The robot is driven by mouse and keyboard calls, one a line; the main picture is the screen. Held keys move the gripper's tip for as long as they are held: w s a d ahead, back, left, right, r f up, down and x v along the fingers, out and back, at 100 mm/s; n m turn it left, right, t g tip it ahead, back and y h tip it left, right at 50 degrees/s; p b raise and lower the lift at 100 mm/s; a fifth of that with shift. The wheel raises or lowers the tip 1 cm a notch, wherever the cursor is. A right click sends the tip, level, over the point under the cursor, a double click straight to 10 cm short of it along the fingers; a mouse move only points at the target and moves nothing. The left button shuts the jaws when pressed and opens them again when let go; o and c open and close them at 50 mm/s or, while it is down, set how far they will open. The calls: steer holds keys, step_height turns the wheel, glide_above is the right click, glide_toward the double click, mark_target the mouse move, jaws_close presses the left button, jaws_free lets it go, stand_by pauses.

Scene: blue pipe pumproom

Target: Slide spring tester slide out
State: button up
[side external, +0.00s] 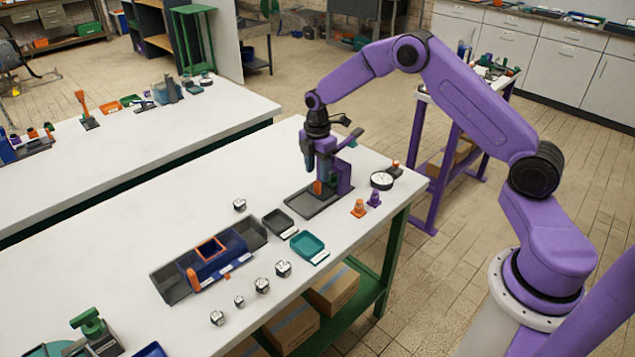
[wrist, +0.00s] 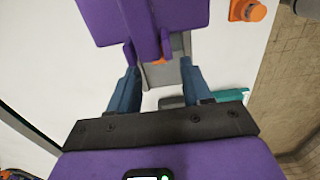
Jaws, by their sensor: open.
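A purple stand (side external: 345,176) with a raised lever, which looks like the spring tester, rises from a dark grey base (side external: 300,202). A small orange part (side external: 318,187) shows low at its front; I cannot tell whether this is the slide's handle. My gripper (side external: 311,165) points down close to the stand, above the base. In the wrist view, my gripper's blue fingers (wrist: 158,68) are apart, with nothing held between them. The purple stand (wrist: 145,22) fills the top and partly hides the orange part (wrist: 160,50) and the base (wrist: 165,74).
A grey trough (side external: 175,287) holds a blue carriage with an orange frame. A dark tray (side external: 279,222) and teal tray (side external: 309,247) lie between it and the tester. The white table's far left part is clear.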

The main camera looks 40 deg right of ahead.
mark_target(317, 182)
steer(key=shift+f, duration=2.5)
